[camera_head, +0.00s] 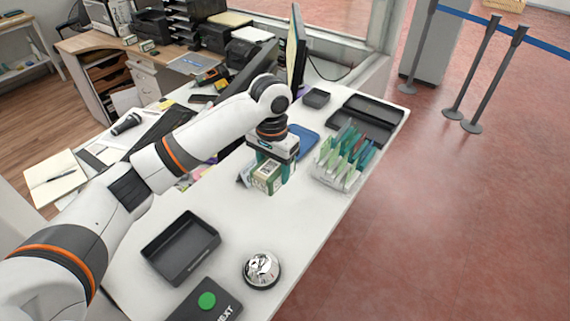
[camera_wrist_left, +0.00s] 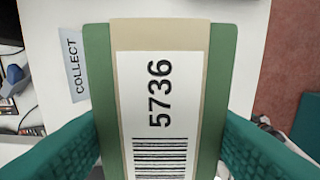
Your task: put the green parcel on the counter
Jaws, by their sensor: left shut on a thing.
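The green parcel (camera_head: 267,184) has a beige band and a white label; in the left wrist view the parcel (camera_wrist_left: 98,65) shows the number 5736 and a barcode. My left gripper (camera_head: 273,168) reaches down over the white counter (camera_head: 225,205) and is shut on the parcel. In the left wrist view the teal fingers of the gripper (camera_wrist_left: 168,140) stand on both sides of it. The parcel is upright at the counter's middle; whether its underside touches the counter cannot be told. My right gripper does not show.
A COLLECT sign (camera_wrist_left: 73,63) stands beside the parcel. A clear holder with several green envelopes (camera_head: 341,165) is close on the right, a blue pad (camera_head: 303,141) behind. A black tray (camera_head: 180,248), a bell (camera_head: 261,269) and a NEXT button pad (camera_head: 207,302) are nearer. Counter between is clear.

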